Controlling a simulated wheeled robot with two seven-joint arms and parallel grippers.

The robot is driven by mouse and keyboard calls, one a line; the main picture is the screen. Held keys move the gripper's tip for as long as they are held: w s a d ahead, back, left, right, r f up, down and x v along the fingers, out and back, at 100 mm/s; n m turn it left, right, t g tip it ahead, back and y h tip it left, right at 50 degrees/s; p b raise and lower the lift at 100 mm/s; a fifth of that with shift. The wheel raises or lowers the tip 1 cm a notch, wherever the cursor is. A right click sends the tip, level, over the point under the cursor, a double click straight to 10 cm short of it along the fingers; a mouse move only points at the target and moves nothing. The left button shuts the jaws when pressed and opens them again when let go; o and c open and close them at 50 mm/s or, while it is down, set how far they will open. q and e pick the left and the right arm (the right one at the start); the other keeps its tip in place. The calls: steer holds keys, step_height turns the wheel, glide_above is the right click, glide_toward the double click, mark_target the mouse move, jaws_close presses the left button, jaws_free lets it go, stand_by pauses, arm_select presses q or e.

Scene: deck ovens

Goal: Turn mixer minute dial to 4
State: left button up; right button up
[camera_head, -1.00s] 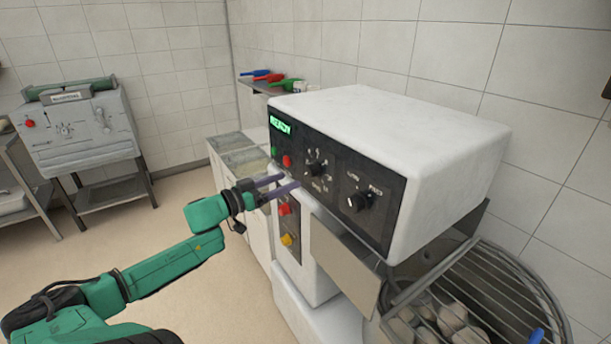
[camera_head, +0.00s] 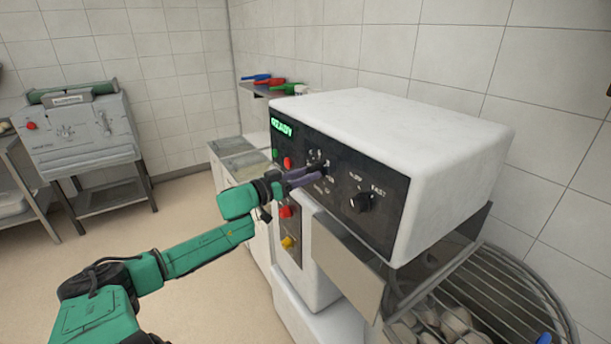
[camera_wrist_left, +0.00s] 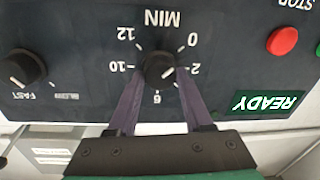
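The minute dial (camera_wrist_left: 160,68) is a black knob marked MIN, upside down in the left wrist view. Its white pointer line aims to the lower right there, just past the 2 mark; the 4 label is hidden by a finger. My left gripper (camera_wrist_left: 158,78) has its two purple fingers apart, one on each side of the dial; I cannot tell if they touch it. In the head view my left gripper (camera_head: 322,171) reaches the mixer's dark panel (camera_head: 382,226) and partly hides the dial. My right gripper is not in view.
A speed knob marked SLOW and FAST (camera_head: 359,202) is beside the dial. Red stop (camera_head: 287,162) and green buttons sit below the READY display (camera_head: 282,127). A wire bowl guard (camera_head: 500,290) is at the lower right.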

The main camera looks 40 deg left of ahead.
arm_select(q)
jaws_close()
steer(key=shift+m, duration=0.3)
steer(key=shift+f+m+h+b, duration=0.15)
steer(key=shift+m+h+b, duration=0.25)
steer(key=shift+m+b, duration=2.7)
steer(key=shift+f+m+h+b, duration=0.15)
steer(key=shift+m+h+b, duration=0.2)
steer(key=shift+m, duration=5.55)
